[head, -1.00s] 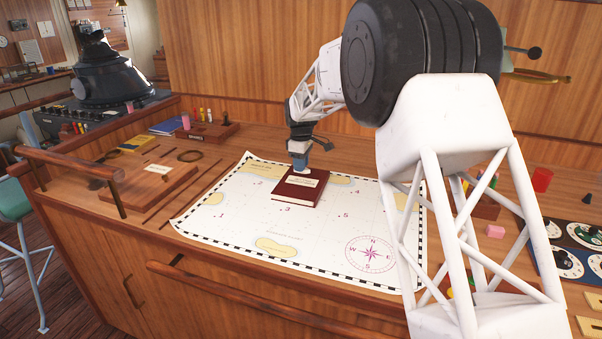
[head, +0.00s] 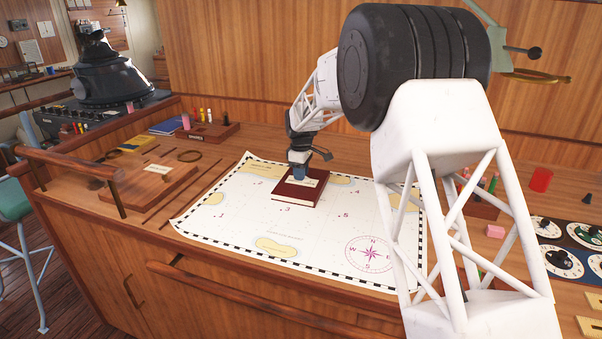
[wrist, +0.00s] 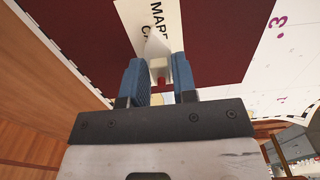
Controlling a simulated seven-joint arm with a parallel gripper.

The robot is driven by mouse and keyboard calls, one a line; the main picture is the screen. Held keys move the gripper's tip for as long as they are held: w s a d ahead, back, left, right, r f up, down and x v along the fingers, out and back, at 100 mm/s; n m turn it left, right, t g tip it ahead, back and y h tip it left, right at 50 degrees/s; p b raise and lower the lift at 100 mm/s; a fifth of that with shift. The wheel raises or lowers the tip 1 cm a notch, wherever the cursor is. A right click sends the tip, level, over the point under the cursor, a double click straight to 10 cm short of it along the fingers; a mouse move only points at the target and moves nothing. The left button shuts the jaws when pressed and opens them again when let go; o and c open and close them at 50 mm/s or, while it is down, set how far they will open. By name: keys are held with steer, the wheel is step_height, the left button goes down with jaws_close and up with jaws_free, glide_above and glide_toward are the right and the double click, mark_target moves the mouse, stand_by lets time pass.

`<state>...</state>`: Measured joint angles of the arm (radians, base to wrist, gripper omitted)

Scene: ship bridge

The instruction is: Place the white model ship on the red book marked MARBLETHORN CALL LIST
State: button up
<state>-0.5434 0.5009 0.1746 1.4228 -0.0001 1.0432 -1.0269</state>
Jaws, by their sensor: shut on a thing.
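The red book (head: 291,196) lies on the chart, with a pale label on its cover. In the wrist view the dark red cover (wrist: 90,40) fills the upper part, and the label (wrist: 165,25) shows part of its lettering. My gripper (head: 299,175) is over the far part of the book. In the wrist view its blue fingers (wrist: 158,80) are shut on the white model ship (wrist: 157,45), whose pointed white end and a small red part show between them. The rest of the ship is hidden. I cannot tell whether the ship touches the cover.
The chart (head: 230,225) covers the middle of the wooden desk. A pink block (head: 495,231), a red cup (head: 541,180) and a dial panel (head: 570,250) are at the right.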

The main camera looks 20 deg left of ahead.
steer(key=shift+f, duration=0.1)
steer(key=o, duration=0.9)
step_height(320, 180, up, 12)
stand_by(0.5)
stand_by(0.5)
